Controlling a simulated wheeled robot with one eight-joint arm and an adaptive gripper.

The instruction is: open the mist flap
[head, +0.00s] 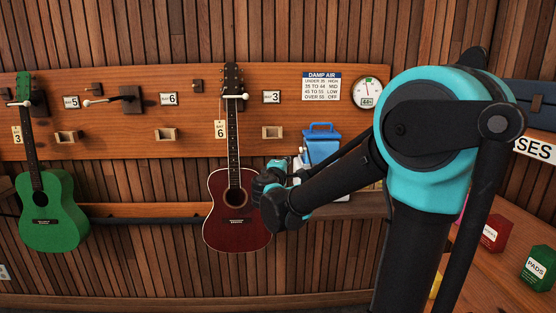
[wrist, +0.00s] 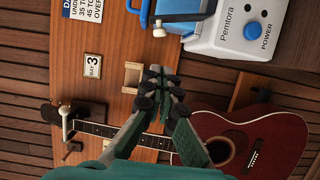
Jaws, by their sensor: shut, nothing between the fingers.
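A white Pemtora humidifier (wrist: 238,28) with a blue power knob (wrist: 251,31) is at the top right of the wrist view, turned sideways. Its blue tank with a handle (head: 320,143) shows in the head view; its white base is mostly hidden behind my arm. My gripper (wrist: 162,76) is shut and empty, apart from the humidifier. In the head view my gripper (head: 266,178) is in front of the red guitar's right side.
The red guitar (head: 224,200) hangs close behind my gripper. A green guitar (head: 48,212) hangs at far left. The wooden wall board (head: 100,140) carries pegs, bay labels, a DAMP AIR sign (head: 321,87) and a round gauge (head: 367,92). Boxes (head: 538,266) stand on the right counter.

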